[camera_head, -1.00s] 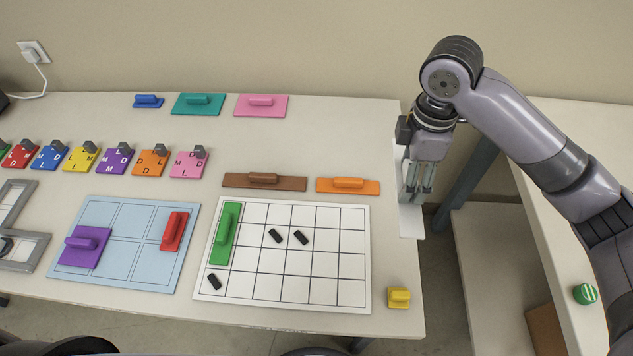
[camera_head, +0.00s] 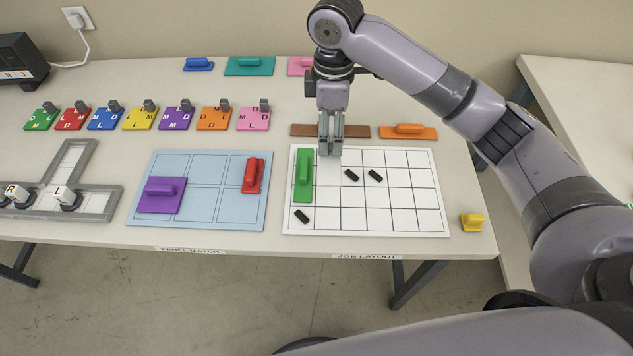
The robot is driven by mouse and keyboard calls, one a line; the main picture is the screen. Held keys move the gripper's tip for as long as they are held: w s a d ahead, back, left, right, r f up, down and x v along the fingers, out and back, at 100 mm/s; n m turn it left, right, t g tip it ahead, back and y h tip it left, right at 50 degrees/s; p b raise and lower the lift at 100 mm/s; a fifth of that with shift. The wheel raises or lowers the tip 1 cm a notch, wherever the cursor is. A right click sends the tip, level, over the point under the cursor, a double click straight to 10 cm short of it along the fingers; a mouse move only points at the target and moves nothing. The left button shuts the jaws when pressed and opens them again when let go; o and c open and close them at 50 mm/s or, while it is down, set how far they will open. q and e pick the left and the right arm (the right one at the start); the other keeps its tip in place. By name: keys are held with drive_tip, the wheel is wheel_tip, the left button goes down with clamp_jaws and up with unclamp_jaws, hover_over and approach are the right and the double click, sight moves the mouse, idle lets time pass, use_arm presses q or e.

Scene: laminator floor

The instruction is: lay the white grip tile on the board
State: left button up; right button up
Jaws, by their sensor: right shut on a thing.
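My right gripper (camera_head: 330,149) is shut over the upper left part of the white gridded board (camera_head: 391,226), marked JOB LAYOUT. The white grip tile (camera_head: 328,173) is at its fingertips, its pale face hiding grid lines just right of the green tile (camera_head: 303,178). White on white, its outline is faint; the fingers hide its grip. I cannot tell whether it touches the board. My left gripper is not in view.
Small black pieces (camera_head: 351,175) lie on the board, close right of the white tile. A brown tile (camera_head: 300,130) and an orange tile (camera_head: 408,133) lie behind the board. A yellow piece (camera_head: 472,222) sits at its right. The board's right side is clear.

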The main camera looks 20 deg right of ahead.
wheel_tip(320, 180, down, 12)
drive_tip(key=shift+d+f+p, duration=0.1)
drive_tip(key=shift+p, duration=0.35)
wheel_tip(320, 180, down, 4)
drive_tip(key=shift+f, duration=0.1)
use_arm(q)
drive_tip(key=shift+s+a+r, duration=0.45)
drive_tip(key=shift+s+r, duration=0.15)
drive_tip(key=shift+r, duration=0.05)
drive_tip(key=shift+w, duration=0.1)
use_arm(e)
drive_tip(key=shift+f, duration=0.1)
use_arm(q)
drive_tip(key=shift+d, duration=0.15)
use_arm(e)
drive_tip(key=o, duration=1.6)
drive_tip(key=shift+c, duration=0.2)
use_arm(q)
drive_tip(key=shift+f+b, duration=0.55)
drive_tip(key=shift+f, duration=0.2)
use_arm(e)
wheel_tip(320, 180, up, 12)
drive_tip(key=shift+r, duration=0.1)
